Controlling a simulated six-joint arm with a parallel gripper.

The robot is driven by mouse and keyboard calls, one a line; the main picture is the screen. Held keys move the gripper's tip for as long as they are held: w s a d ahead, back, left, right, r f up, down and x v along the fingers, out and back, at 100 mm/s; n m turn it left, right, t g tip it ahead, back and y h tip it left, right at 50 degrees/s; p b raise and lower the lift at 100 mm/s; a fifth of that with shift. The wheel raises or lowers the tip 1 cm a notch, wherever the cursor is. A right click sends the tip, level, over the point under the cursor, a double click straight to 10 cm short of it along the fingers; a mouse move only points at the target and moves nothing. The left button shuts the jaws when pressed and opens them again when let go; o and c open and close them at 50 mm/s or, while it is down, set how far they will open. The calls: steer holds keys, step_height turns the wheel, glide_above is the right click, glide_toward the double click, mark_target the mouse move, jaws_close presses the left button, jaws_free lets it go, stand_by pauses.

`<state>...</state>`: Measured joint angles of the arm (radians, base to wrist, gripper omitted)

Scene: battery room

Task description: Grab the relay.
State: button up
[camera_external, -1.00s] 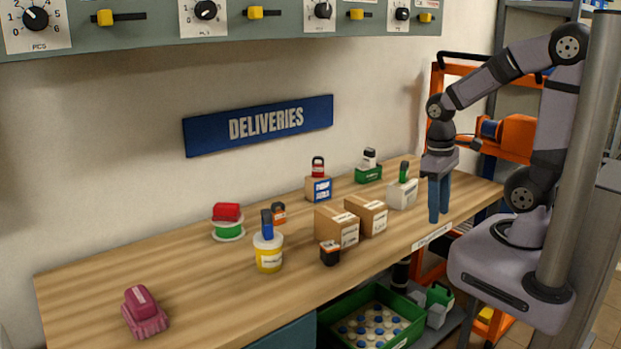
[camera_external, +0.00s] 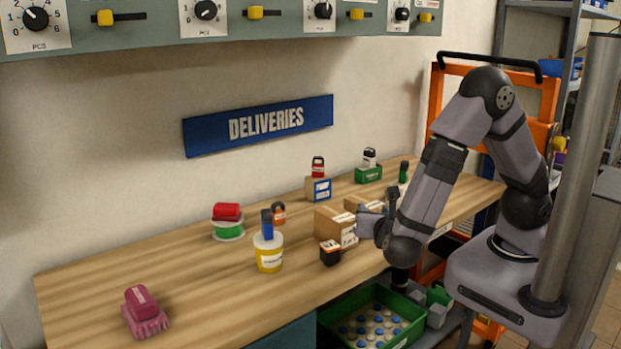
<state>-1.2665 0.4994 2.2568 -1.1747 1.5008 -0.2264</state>
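I cannot tell for certain which item is the relay. A magenta block (camera_external: 139,300) sits on a pink ribbed base at the front left of the bench. Other small block-like items are a red one (camera_external: 227,211) on a green spool, a blue one (camera_external: 267,223) on a white and yellow tub, an orange and black one (camera_external: 278,213) behind the tub, and a black and orange one (camera_external: 330,253) on the bench. My gripper (camera_external: 370,224) is beside the cardboard boxes, apart from the magenta block. Its fingers are unclear and partly hidden by my wrist.
Cardboard boxes (camera_external: 336,226) stand mid-bench, close to my gripper. A small box (camera_external: 319,190) with a red item and a green crate (camera_external: 368,174) stand behind. The left half of the wooden bench (camera_external: 110,262) is mostly clear. A green bin (camera_external: 335,322) sits below the front edge.

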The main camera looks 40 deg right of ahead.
mark_target(334, 249)
steer(key=s+a+n+t+y, duration=0.3)
steer(key=a+n+t+y, duration=0.3)
steer(key=a, duration=0.6)
steer(key=shift+n+g, duration=0.3)
steer(key=shift+g, duration=0.1)
steer(key=f, duration=0.6)
steer(key=shift+d+f, duration=0.25)
steer(key=shift+f, duration=0.3)
steer(key=shift+w+d+p, duration=0.15)
steer(key=shift+w+p, duration=0.1)
steer(key=shift+w, duration=0.55)
steer(key=shift+w+d+p, duration=0.15)
steer(key=shift+w+p, duration=0.05)
steer(key=shift+w, duration=0.55)
steer(key=shift+w+d+p, duration=0.15)
steer(key=shift+w+p, duration=0.25)
steer(key=shift+w, duration=0.65)
steer(key=shift+w+d+p, duration=0.15)
steer(key=shift+w+p, duration=0.2)
steer(key=shift+w, duration=0.65)
steer(key=shift+c, duration=0.6)
steer(key=c, duration=0.7)
